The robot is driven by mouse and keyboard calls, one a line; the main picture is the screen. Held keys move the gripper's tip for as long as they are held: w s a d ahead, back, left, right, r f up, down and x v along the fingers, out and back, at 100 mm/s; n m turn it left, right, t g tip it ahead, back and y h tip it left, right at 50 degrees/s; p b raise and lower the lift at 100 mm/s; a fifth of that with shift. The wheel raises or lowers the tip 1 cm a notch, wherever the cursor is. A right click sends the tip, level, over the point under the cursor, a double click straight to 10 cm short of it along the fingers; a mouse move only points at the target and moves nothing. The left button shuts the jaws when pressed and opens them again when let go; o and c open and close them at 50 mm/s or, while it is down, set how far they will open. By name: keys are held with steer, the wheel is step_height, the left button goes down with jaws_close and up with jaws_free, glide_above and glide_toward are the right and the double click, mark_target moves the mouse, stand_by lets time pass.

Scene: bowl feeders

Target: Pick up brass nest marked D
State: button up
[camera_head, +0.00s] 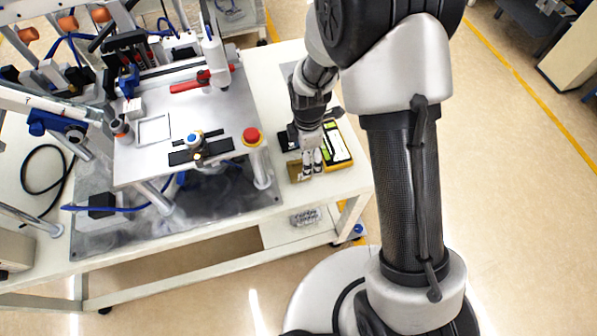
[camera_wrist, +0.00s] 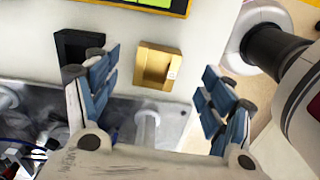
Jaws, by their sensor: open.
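The brass nest (camera_wrist: 146,78) is a square gold block with a recessed middle. It lies on the pale table top near the edge, and a small white mark shows on its right side, its letter too small to read. In the head view the brass nest (camera_head: 293,171) is just left of my gripper (camera_head: 311,163) and partly hidden by it. In the wrist view my gripper (camera_wrist: 157,72) is open, with blue-padded fingers left and right of the nest in the picture. Nothing is between the pads. I cannot tell the height above the nest.
A black nest (camera_wrist: 72,47) lies left of the brass one in the wrist view. A yellow-framed case (camera_head: 347,157) sits to the right on the table. A workstation with a red button (camera_head: 251,135) stands at the left. The front table edge is close.

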mark_target(299, 171)
steer(key=f+b, duration=0.1)
steer(key=f, duration=0.2)
steer(key=f+b, duration=0.1)
steer(key=f, duration=0.2)
steer(key=shift+a, duration=0.2)
steer(key=shift+r, duration=0.15)
steer(key=shift+c, duration=0.4)
steer(key=c, duration=1.3)
steer(key=shift+c, duration=0.4)
steer(key=shift+r, duration=0.15)
